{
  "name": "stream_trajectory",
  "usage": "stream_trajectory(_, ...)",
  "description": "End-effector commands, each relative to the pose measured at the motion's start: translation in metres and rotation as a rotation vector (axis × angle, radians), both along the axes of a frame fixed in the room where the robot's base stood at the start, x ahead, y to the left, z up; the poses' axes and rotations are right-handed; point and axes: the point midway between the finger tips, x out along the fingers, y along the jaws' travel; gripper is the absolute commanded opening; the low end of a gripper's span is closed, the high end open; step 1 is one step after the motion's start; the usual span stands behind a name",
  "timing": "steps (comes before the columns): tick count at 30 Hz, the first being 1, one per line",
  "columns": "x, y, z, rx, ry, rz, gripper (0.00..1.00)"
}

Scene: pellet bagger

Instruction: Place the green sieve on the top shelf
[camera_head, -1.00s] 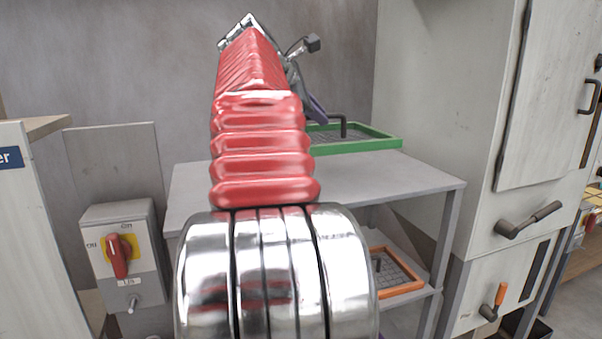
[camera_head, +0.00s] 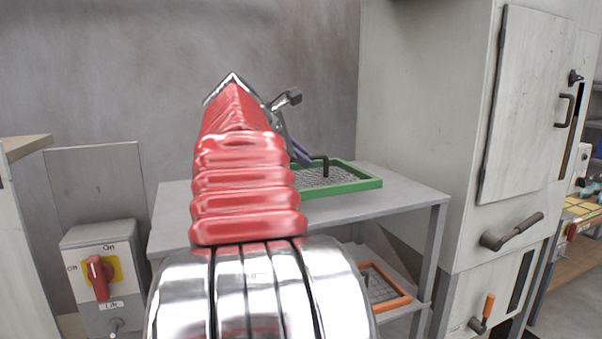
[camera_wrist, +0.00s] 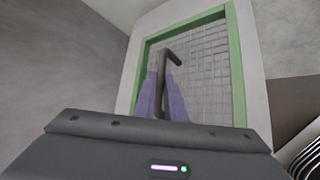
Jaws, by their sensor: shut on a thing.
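The green sieve (camera_head: 352,187) has a green rim, grey mesh and a dark bent handle (camera_head: 326,165). In the head view it is level over the top shelf (camera_head: 410,195), touching it or very close above; I cannot tell which. The left part of the sieve is hidden behind my arm. My gripper (camera_head: 303,156) is at the handle's left end, its purple fingers shut on it. The wrist view shows the fingers (camera_wrist: 163,88) around the handle, with the mesh and green rim (camera_wrist: 236,70) beyond.
An orange sieve (camera_head: 392,301) lies on the lower shelf. A tall grey cabinet (camera_head: 425,120) with handles stands close on the right. A switch box (camera_head: 100,275) with a red knob is at the left. The top shelf is bare right of the sieve.

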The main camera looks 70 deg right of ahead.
Motion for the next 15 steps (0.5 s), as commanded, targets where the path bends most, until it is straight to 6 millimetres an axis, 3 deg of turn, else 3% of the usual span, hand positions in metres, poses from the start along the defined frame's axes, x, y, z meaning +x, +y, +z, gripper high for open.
stream_trajectory(7,0.0,0.0,-0.005,-0.001,0.001,0.0,0.0)
stream_trajectory(15,0.0,0.001,-0.036,-0.001,0.001,0.002,0.0)
